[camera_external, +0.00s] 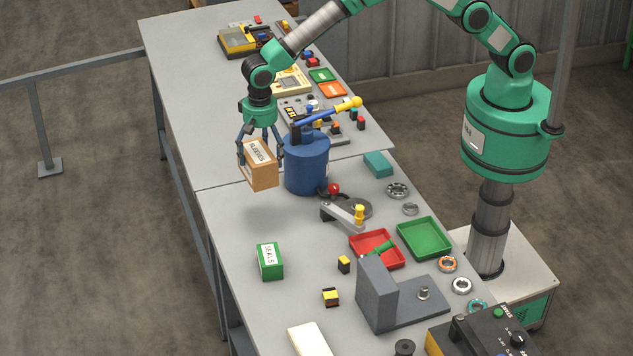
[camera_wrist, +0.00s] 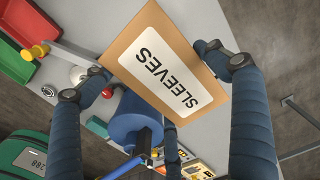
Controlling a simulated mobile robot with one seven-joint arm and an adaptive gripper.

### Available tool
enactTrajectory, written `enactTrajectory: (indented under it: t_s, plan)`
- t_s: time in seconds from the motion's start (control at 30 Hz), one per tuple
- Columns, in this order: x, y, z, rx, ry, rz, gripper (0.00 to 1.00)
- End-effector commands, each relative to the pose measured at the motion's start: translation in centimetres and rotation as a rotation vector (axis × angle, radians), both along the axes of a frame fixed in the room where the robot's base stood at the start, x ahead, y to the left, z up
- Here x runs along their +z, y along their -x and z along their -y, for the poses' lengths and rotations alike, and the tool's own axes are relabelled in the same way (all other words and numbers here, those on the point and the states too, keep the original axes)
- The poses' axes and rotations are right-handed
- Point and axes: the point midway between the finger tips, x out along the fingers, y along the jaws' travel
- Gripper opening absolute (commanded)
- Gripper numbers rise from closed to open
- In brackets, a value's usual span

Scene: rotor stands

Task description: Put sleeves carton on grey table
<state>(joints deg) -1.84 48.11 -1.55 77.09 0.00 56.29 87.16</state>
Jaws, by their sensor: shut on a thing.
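The sleeves carton (camera_external: 262,170) is a tan box with a white label reading SLEEVES. My gripper (camera_external: 259,152) is shut on it and holds it above the grey table (camera_external: 230,212), near its left edge and just left of the blue cylinder. In the wrist view the carton (camera_wrist: 165,62) fills the upper middle, with the gripper's dark fingers (camera_wrist: 160,85) on both its sides. A shadow lies on the table below the carton, so it appears raised off the surface.
A blue cylinder (camera_external: 306,168) with a lever stands close to the carton's right. A green seals carton (camera_external: 270,261) stands nearer the front. Red (camera_external: 365,252) and green trays (camera_external: 424,241) and a grey bracket (camera_external: 376,290) are to the right. The table between cylinder and seals carton is clear.

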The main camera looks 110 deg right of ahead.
Motion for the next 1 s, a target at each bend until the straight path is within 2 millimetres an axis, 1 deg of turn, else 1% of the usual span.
enactTrajectory:
  t_s: [0.03,0.2,0.23,0.3,0.47,0.57,0.73,0.8,0.87,0.9,1.0]
  plan:
    - [1.3,-0.1,0.0,0.0,0.0,0.004,0.41]
    - [4.3,-0.1,0.0,0.0,0.0,0.005,0.41]
    - [3.9,0.2,0.9,-0.004,0.0,0.001,0.41]
    - [3.8,0.5,2.1,-0.006,0.0,0.0,0.41]
    - [3.9,1.2,5.4,-0.013,0.0,0.001,0.41]
    - [3.9,2.0,8.1,-0.019,0.0,0.0,0.41]
    - [4.0,4.1,14.1,-0.032,0.001,0.002,0.41]
    - [3.9,5.3,16.6,-0.037,0.0,0.0,0.41]
    - [4.0,6.2,18.8,-0.041,0.0,0.001,0.41]
    - [4.0,7.0,20.2,-0.045,0.0,0.001,0.41]
    - [4.0,8.9,23.7,-0.052,0.0,0.001,0.41]
